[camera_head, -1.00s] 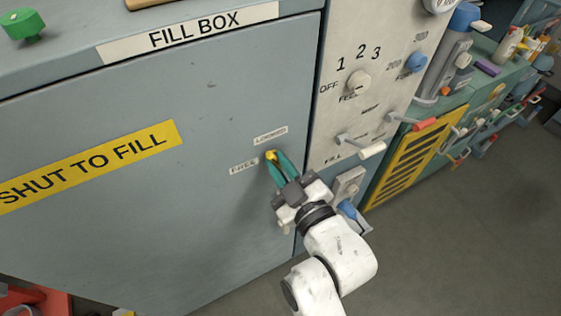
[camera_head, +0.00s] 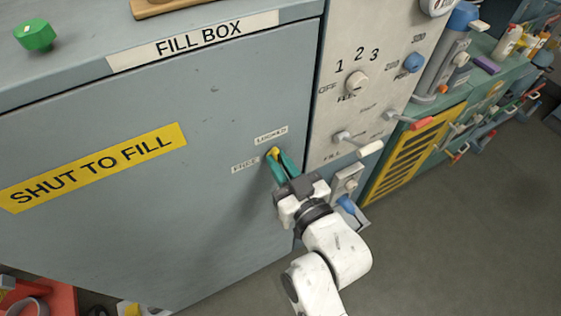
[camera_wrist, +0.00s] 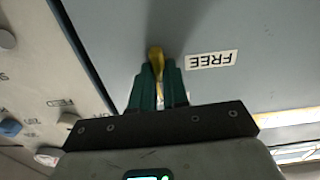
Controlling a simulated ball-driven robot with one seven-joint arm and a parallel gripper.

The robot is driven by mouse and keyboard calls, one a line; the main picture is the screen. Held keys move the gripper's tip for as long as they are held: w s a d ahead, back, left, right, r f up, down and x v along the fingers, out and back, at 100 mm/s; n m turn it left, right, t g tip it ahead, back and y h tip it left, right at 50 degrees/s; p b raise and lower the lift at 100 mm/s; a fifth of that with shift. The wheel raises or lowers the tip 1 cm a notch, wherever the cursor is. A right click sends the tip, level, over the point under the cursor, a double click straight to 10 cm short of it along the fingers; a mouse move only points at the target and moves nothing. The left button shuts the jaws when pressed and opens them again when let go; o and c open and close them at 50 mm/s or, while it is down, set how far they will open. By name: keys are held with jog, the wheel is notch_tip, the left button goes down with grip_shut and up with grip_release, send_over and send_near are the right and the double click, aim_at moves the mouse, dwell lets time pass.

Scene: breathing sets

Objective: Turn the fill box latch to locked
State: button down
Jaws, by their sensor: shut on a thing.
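The fill box (camera_head: 215,95) is a large grey-blue cabinet with its door face toward me. Its latch (camera_head: 273,151) is a small yellow handle near the door's right edge. A FREE label (camera_head: 245,164) is left of the latch and a LOCKED label (camera_head: 271,134) is just above it. My gripper (camera_head: 276,158) has its green fingers shut on the latch. In the wrist view the yellow latch (camera_wrist: 155,54) sticks out between the fingertips, with the FREE label (camera_wrist: 211,60) upside down to the right. The fingers hide much of the latch, so its exact angle is unclear.
A pale control panel (camera_head: 365,90) with a dial and levers stands just right of the door. A yellow striped panel (camera_head: 415,150) is further right. A green knob (camera_head: 35,36) sits on the box top. Open floor (camera_head: 450,230) lies at lower right.

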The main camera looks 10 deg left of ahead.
jog(key=c, duration=1.1)
grip_release()
jog(key=shift+b+v, duration=1.2)
jog(key=shift+v, duration=4.25)
jog(key=shift+w, duration=0.1)
